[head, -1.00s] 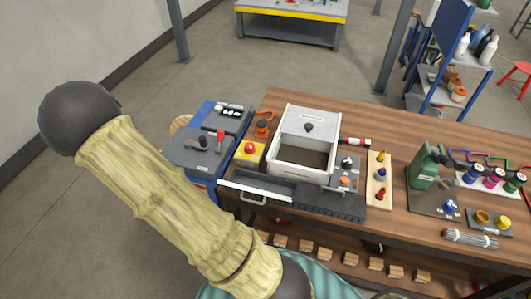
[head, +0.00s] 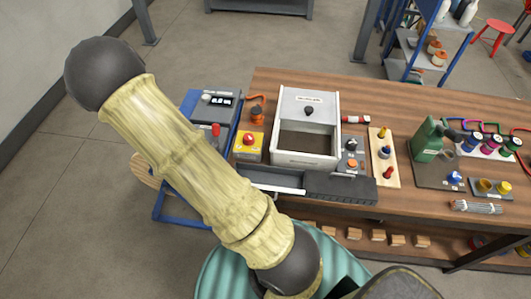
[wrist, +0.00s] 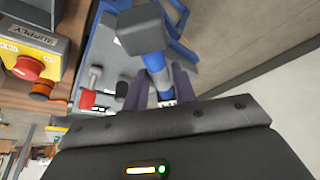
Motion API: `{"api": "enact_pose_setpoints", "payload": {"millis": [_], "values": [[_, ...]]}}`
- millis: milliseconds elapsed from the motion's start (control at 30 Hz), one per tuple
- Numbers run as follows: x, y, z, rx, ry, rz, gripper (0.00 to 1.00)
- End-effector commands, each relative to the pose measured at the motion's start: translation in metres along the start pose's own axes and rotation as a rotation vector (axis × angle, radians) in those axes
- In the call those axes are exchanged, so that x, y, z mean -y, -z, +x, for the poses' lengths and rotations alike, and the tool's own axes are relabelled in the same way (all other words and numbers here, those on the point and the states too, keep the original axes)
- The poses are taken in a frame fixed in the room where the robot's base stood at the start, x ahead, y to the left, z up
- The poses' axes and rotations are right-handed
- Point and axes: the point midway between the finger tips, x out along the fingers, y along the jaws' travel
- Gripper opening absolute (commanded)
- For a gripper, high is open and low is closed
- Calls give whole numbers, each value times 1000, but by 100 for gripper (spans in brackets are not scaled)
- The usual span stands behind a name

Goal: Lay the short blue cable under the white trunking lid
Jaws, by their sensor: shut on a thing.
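In the wrist view my gripper (wrist: 160,92) is shut on a blue rod-like piece (wrist: 156,68) with a dark grey block (wrist: 139,30) at its far end. In the head view my arm hides the gripper and the held piece. The white trunking lid (head: 278,189) shows as a narrow white strip at the bench's front edge. It lies along a dark channel (head: 262,177), beside dark slotted trunking (head: 340,188). My arm hides the lid's left end.
The blue cart (head: 205,108) with levers and a red-handled lever (wrist: 87,98) stands left of the bench. A yellow box with a red button (head: 248,142) and a white open box (head: 307,158) stand behind the lid. Several small items occupy the bench's right part.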

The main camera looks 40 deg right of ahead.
Motion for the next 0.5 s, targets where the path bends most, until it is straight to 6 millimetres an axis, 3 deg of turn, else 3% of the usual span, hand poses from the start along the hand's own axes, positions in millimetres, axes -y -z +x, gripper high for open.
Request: {"api": "enact_pose_setpoints", "payload": {"millis": [267, 367, 500], "values": [[-12, 0, 0, 3, -28, 58, 6], [-33, 0, -1, 8, -87, 183, 6], [-80, -8, -5, 19, -228, 487, 6]]}}
